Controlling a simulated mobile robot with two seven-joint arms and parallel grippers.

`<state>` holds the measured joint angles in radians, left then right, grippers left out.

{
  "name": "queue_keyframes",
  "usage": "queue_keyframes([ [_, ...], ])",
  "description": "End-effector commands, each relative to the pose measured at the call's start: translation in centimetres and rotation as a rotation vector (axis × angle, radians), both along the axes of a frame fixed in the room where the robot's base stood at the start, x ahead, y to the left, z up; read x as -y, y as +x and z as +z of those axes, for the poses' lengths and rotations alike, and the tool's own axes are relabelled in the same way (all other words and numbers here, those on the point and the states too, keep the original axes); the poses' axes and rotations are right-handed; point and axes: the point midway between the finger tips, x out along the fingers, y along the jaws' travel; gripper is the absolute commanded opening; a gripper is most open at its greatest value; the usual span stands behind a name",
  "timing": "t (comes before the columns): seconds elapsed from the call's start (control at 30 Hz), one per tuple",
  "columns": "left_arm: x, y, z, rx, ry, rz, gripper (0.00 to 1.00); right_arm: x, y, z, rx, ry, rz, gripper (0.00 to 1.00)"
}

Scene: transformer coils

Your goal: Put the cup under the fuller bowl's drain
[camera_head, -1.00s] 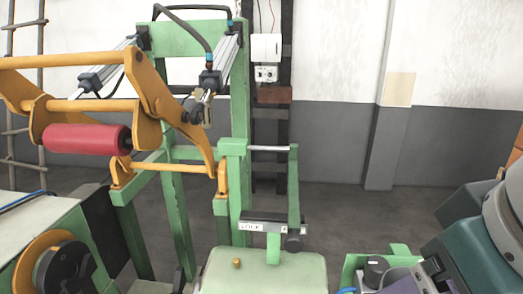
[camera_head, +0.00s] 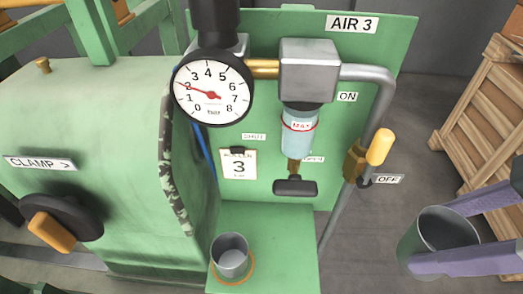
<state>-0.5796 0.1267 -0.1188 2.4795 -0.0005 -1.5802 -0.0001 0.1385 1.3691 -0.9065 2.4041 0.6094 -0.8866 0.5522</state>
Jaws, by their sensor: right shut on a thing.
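A grey metal cup (camera_head: 408,242) is held at the lower right between the two purple fingers of my right gripper (camera_head: 432,237), which is shut on it. The cup is upright or nearly so, right of the green panel. One bowl (camera_head: 299,135) shows, clear with pale blue liquid up to about its red MAX band. Its drain (camera_head: 293,166) is brass, with a black handle (camera_head: 295,187) beneath it, between SHUT and OPEN labels. A second grey cup (camera_head: 231,262) stands on the green ledge, lower left of the drain. My left gripper is not in view.
The green ledge (camera_head: 275,235) is bare right of the second cup, which stands within an orange ring (camera_head: 217,278). A yellow-handled valve (camera_head: 379,147) and a grey pipe (camera_head: 376,72) stand right of the bowl. A pressure gauge (camera_head: 213,88) is at left. Wooden crates (camera_head: 480,100) are at right.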

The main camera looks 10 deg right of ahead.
Motion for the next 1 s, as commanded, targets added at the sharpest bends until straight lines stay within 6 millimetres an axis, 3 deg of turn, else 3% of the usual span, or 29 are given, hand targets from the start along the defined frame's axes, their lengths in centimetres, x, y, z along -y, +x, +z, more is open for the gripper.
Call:
queue_keyframes([
  [0.03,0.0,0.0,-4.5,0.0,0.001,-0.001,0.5,0.5,-0.5,-4.6,-0.003,-0.006,0.036,0.17],
  [0.1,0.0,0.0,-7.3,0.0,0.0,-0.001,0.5,0.9,-1.1,-7.4,-0.003,-0.005,0.09,0.17],
  [0.23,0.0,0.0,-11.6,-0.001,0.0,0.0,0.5,1.5,-2.0,-11.7,-0.001,-0.005,0.177,0.17],
  [0.4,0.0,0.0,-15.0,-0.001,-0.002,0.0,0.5,2.0,-2.8,-14.8,0.001,-0.002,0.255,0.17],
  [0.67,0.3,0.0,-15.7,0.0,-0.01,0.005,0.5,1.1,-2.2,-15.4,0.009,0.005,0.292,0.17],
  [1.0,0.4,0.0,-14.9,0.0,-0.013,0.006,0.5,-4.6,2.1,-15.1,0.01,0.009,0.294,0.17],
])
